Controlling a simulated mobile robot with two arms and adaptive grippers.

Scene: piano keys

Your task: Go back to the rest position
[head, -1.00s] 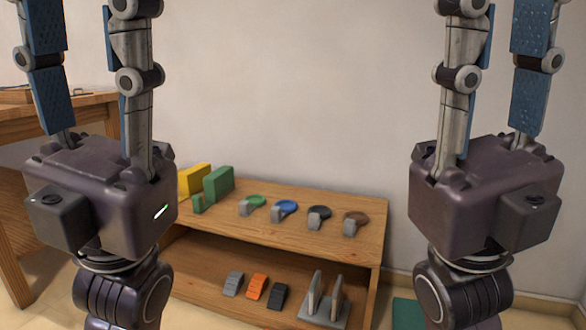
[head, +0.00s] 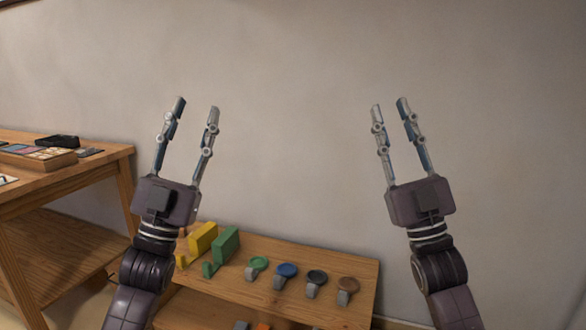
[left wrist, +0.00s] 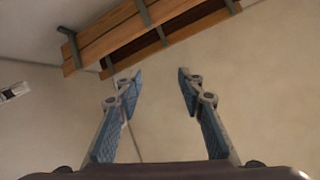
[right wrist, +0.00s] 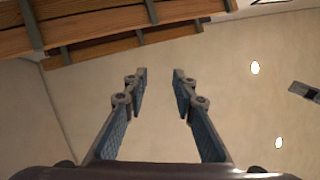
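My left gripper (head: 197,105) points upward in front of the wall, with its fingers spread and nothing between them. It also shows in the left wrist view (left wrist: 157,75), open and empty. My right gripper (head: 389,105) points upward too, at about the same height, with its fingers apart and empty. It also shows in the right wrist view (right wrist: 160,72), open. Neither gripper touches anything.
A low wooden shelf (head: 345,270) stands below and between my arms. A wooden table (head: 105,160) with trays stands at left. The wall space between the grippers is clear.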

